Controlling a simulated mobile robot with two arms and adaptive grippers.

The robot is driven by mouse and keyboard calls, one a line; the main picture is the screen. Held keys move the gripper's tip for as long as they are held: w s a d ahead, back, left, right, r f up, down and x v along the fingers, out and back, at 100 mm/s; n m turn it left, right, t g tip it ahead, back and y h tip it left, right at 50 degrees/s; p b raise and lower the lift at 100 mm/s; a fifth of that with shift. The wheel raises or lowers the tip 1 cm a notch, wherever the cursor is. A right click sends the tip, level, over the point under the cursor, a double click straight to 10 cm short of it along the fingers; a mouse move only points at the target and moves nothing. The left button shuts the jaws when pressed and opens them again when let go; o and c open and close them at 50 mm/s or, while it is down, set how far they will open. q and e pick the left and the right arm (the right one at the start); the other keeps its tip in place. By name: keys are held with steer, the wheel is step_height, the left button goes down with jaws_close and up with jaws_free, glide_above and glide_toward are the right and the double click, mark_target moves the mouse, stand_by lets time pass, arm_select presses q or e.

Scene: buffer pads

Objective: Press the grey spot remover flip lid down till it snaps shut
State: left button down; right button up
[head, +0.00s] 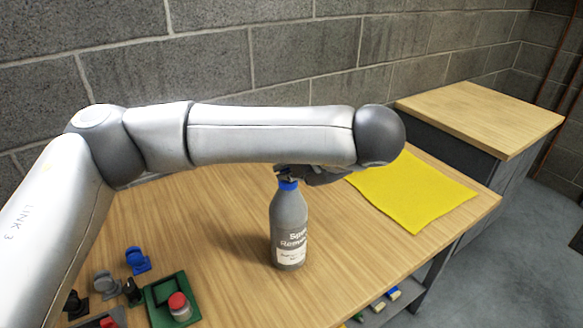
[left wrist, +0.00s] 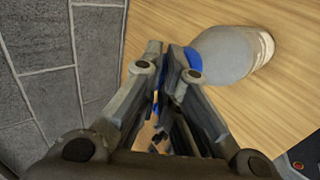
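The spot remover bottle (head: 289,230) is grey with a blue collar (head: 288,185) and a white label. It stands upright on the wooden table. My left arm reaches over it from the left, and my left gripper (head: 284,172) is at the bottle's top. In the left wrist view, the two fingers (left wrist: 166,52) are close together and look shut, with the blue collar (left wrist: 195,60) and bottle body (left wrist: 232,52) just right of the tips. I cannot tell whether they touch the lid. The flip lid is mostly hidden, so its angle is unclear. My right gripper is out of view.
A yellow mat (head: 412,192) lies right of the bottle. At the front left are a green tray (head: 160,292), a red-topped jar (head: 179,306) and a blue part (head: 138,261). A grey block wall (head: 280,60) stands behind. The table around the bottle is clear.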

arm_select(q)
steer(key=c, duration=1.7)
jaws_free()
steer(key=shift+o, duration=0.2)
steer(key=v, duration=0.8)
